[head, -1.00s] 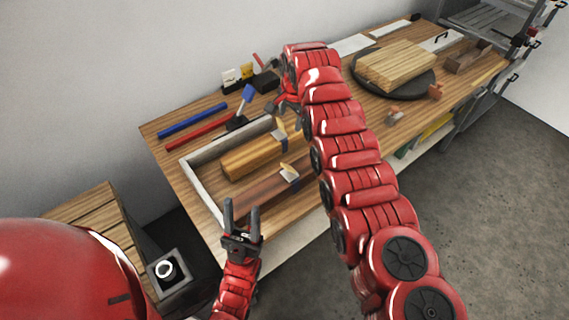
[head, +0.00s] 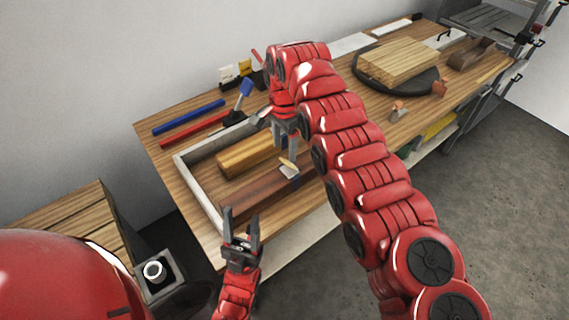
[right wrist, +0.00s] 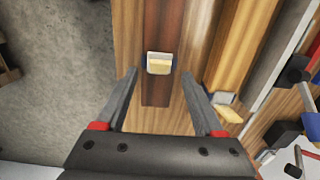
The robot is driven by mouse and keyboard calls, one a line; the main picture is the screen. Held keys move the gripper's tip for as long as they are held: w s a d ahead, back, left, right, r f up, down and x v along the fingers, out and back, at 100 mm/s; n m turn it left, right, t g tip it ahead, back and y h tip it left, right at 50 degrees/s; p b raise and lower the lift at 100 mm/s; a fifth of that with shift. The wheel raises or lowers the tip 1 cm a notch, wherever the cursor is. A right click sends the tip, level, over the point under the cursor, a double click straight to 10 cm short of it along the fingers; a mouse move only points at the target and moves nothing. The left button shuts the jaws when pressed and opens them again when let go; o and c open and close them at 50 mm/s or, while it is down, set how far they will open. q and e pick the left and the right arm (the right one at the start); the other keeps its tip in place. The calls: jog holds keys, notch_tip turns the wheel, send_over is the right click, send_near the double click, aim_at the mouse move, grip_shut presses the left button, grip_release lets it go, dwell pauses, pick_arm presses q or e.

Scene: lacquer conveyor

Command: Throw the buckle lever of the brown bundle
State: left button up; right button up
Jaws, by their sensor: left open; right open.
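The dark brown bundle (head: 255,193) lies in the front of the grey-edged tray; it also shows in the right wrist view (right wrist: 163,25). Its buckle (head: 288,172) has a dark strap and a pale lever (right wrist: 159,68) that looks tilted up in the head view. My right gripper (head: 286,142) is open and empty above the tray, near that buckle. In the right wrist view the buckle appears between its fingertips (right wrist: 158,76), with no visible contact. My left gripper (head: 241,215) is open and empty by the tray's front left corner.
A yellow-brown bundle (head: 243,156) lies behind the brown one; its buckle (right wrist: 225,103) shows in the right wrist view. Blue (head: 188,117) and red (head: 193,131) bars lie behind. A board stack (head: 398,63) sits on a dark disc.

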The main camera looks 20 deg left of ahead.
aim_at(285, 160)
notch_tip(285, 160, down, 5)
jog(key=shift+r+p, duration=0.2)
jog(key=shift+p, duration=0.3)
jog(key=shift+f, duration=0.75)
grip_shut()
